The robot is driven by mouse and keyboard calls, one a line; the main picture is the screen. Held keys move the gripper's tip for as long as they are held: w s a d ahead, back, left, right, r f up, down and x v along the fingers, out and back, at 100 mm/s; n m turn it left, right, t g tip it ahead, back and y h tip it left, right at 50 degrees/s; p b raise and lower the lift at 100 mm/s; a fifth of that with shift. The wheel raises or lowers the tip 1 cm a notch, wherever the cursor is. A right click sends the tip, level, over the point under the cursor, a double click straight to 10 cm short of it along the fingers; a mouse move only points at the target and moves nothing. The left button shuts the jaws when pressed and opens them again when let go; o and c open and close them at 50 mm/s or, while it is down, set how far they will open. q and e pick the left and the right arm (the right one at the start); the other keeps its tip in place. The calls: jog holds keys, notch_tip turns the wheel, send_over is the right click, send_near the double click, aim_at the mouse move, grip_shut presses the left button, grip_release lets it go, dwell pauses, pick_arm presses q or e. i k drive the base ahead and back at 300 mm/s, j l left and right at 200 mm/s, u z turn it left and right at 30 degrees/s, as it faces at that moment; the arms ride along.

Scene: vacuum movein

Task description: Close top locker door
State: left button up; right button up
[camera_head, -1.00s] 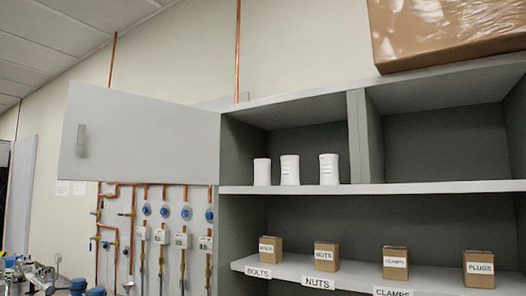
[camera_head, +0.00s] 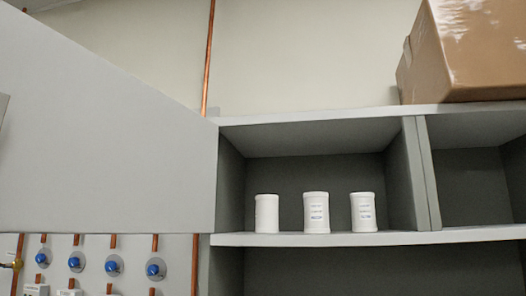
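The top locker door (camera_head: 100,140) is a flat light grey panel at the left of the head view. It stands wide open, hinged at the left side of the top locker (camera_head: 231,185). A bit of its handle (camera_head: 3,107) shows at the left picture edge. The top locker is open at the front. Three white containers (camera_head: 316,212) stand upright in a row on its shelf (camera_head: 330,239). Neither of my grippers is in view.
A second open compartment (camera_head: 470,170) lies to the right, behind a divider (camera_head: 423,170). A large brown box (camera_head: 465,50) sits on top of the cabinet. Copper pipes (camera_head: 207,60) and blue-knobbed valves (camera_head: 112,265) are on the wall behind and below the door.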

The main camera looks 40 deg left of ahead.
aim_at(88, 146)
jog(key=j, duration=0.45)
jog(key=k+j, duration=0.15)
jog(key=j, duration=0.3)
jog(key=j+z, duration=0.1)
jog(key=j, duration=0.35)
jog(key=k+j, duration=0.15)
jog(key=j, duration=0.3)
jog(key=k+j+z, duration=0.1)
jog(key=j, duration=0.3)
jog(key=k+j+z, duration=0.1)
jog(key=z, duration=0.5)
